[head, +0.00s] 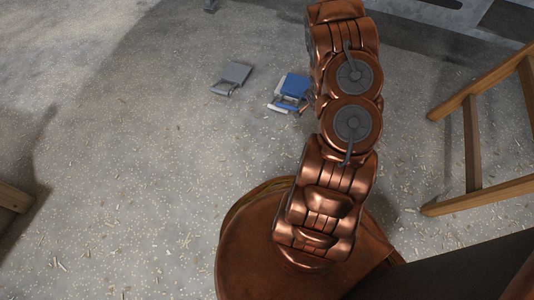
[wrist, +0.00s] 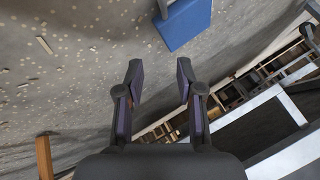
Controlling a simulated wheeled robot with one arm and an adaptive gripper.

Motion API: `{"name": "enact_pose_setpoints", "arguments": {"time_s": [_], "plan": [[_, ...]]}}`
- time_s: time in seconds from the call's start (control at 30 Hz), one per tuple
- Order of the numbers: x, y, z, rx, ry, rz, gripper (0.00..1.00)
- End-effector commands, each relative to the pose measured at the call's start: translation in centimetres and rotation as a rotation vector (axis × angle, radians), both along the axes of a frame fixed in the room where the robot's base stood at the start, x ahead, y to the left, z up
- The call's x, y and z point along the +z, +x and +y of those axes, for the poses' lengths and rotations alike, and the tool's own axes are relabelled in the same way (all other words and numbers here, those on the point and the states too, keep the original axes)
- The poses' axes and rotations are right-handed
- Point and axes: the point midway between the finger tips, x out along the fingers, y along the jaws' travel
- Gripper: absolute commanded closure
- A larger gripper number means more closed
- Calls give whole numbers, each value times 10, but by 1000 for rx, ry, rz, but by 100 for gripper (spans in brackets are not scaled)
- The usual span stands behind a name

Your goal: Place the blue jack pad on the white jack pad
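The blue jack pad (head: 295,85) lies on the floor area left of my arm in the head view. A white edge, the white jack pad (head: 278,107), shows beneath and beside it at the lower left. The blue pad appears to overlap the white one, a little offset. In the wrist view the blue pad (wrist: 186,23) is at the top edge, beyond my fingertips and apart from them. My gripper (wrist: 159,68) is open and empty.
A grey pad (head: 235,73) lies on the floor left of the blue one. A wooden frame (head: 472,140) stands at the right, and a wooden piece (head: 14,198) is at the left edge. The floor between is clear except for wood shavings.

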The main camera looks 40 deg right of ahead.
Motion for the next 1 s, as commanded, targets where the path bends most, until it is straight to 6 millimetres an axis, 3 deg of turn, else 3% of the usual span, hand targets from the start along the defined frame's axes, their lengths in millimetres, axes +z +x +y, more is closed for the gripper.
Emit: {"name": "enact_pose_setpoints", "arguments": {"time_s": [0.03, 0.27, 0.47, 0.77, 1.0], "plan": [[16, 4, 3, 24, -24, 36, 63], [72, 5, 28, 127, -92, 223, 63], [121, -3, 65, 221, -117, 370, 63], [191, -28, 142, 398, -112, 554, 63], [239, -65, 216, 579, -75, 679, 63]]}}
